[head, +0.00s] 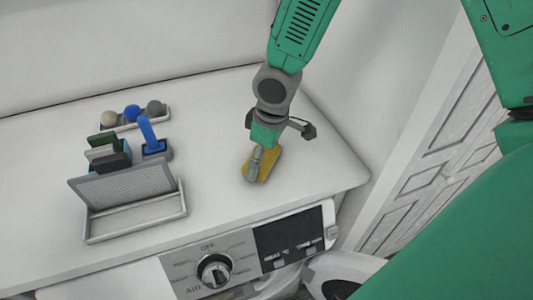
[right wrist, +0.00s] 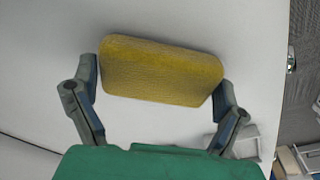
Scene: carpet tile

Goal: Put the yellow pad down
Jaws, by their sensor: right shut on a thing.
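The yellow pad (head: 269,166) is at the right part of the white counter top (head: 225,130), near its front edge. In the right wrist view the pad (right wrist: 160,70) is a rounded block spanning the space between the two fingers. My right gripper (head: 256,162) points down and is shut on the pad, with one finger on each short end. I cannot tell whether the underside of the pad touches the counter. My left gripper is not in view.
A grey tray with a mesh panel (head: 125,184) and upright pads stands at the left. Behind it are a blue-handled tool (head: 148,133) and a small rack of balls (head: 133,115). A washer panel with a dial (head: 214,271) is below the front edge. The counter between is clear.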

